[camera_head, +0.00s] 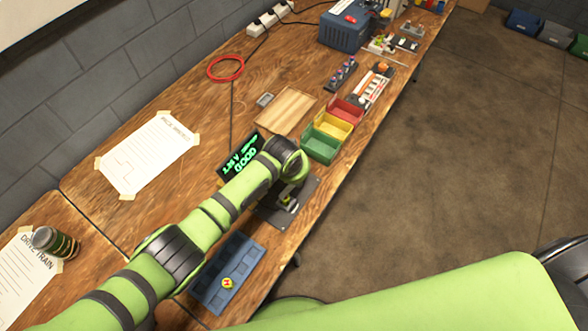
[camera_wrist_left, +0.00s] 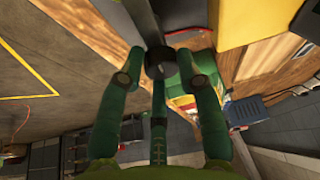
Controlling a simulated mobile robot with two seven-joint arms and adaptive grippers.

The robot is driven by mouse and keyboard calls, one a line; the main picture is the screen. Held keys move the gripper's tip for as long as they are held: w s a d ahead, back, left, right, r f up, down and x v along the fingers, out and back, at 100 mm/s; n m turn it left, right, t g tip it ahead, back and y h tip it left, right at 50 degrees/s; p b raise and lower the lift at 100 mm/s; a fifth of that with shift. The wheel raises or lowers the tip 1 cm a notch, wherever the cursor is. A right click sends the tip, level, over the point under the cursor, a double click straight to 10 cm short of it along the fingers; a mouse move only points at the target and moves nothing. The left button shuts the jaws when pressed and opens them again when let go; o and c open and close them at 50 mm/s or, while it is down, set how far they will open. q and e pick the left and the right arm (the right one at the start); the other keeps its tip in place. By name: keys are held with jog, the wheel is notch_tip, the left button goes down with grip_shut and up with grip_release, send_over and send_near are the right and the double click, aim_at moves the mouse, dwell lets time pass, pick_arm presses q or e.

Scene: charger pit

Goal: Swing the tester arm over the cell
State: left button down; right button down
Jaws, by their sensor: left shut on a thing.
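The tester is on the wooden table in the head view, with a dark base plate (camera_head: 305,197) and a black display (camera_head: 231,164) showing green text that includes "GOOD". My left arm reaches over it and hides much of it. My left gripper (camera_wrist_left: 161,62) is shut on the dark tester arm (camera_wrist_left: 146,20), with its fingers around the round black end. In the head view the left gripper (camera_head: 288,190) is low over the base plate, partly hidden by my wrist. I cannot make out the cell under the tester arm. My right gripper is not in view.
A blue tray (camera_head: 210,294) holding a small yellow-red round piece (camera_head: 227,283) is at the near edge. Green (camera_head: 321,147), yellow (camera_head: 333,123) and red (camera_head: 346,106) bins and a wooden board (camera_head: 286,110) stand beyond the tester. A can (camera_head: 55,243) stands at left.

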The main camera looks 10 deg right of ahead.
pick_arm(q)
jog(key=shift+w+r+n, duration=0.3)
jog(key=shift+n, duration=0.3)
jog(key=c, duration=0.9)
grip_release()
jog(key=shift+f, duration=0.15)
jog(key=shift+s, duration=0.1)
jog(key=v, duration=1.2)
jog(key=shift+s, duration=0.15)
jog(key=shift+s+d+f, duration=0.1)
jog(key=shift+d, duration=0.05)
